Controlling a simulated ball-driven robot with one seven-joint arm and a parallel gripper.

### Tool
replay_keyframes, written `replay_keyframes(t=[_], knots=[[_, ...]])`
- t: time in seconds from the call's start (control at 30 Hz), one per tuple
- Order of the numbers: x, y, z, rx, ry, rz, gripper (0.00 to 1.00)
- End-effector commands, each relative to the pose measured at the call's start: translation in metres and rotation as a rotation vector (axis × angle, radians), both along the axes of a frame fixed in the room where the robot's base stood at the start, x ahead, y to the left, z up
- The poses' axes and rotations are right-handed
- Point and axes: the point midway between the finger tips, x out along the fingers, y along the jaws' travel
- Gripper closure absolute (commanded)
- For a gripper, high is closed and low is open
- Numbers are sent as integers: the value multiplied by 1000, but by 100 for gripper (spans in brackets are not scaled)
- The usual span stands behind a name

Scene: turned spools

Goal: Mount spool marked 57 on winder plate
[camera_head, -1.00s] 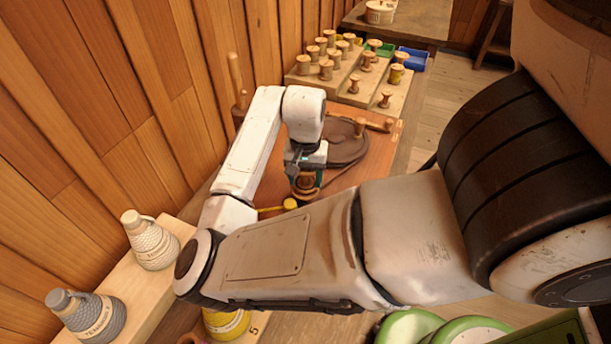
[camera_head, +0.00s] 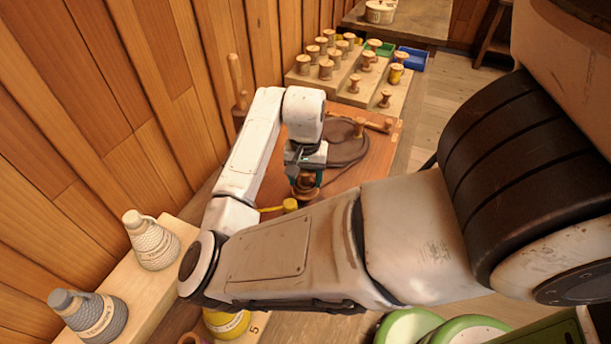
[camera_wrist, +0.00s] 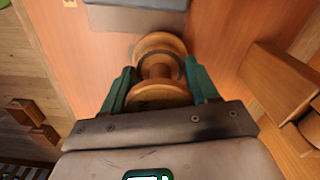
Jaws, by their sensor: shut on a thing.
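My gripper (camera_head: 305,182) hangs over the orange-brown bench, its green fingers closed on a turned wooden spool (camera_head: 306,190). In the wrist view the spool (camera_wrist: 160,72) sits between the two fingers (camera_wrist: 161,86), with both round flanges showing. No number can be read on it. The dark brown round winder plate (camera_head: 345,152) lies on the bench just behind and to the right of my gripper in the head view. My arm hides part of the bench. Whether the spool touches anything below cannot be told.
Several spools stand on stepped wooden racks (camera_head: 352,92) at the back, near green (camera_head: 381,49) and blue (camera_head: 412,60) trays. A yellow-ended rod (camera_head: 289,204) lies beside my gripper. Two woven-covered flasks (camera_head: 153,243) stand on the left shelf. A yellow spool (camera_head: 228,325) is at lower left.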

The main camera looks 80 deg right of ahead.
Motion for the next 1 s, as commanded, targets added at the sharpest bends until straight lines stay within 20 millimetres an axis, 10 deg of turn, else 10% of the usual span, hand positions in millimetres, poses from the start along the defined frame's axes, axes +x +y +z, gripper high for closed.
replay_keyframes(t=[1.0], knots=[[0, 0, -7, 0, 0, 1, 71]])
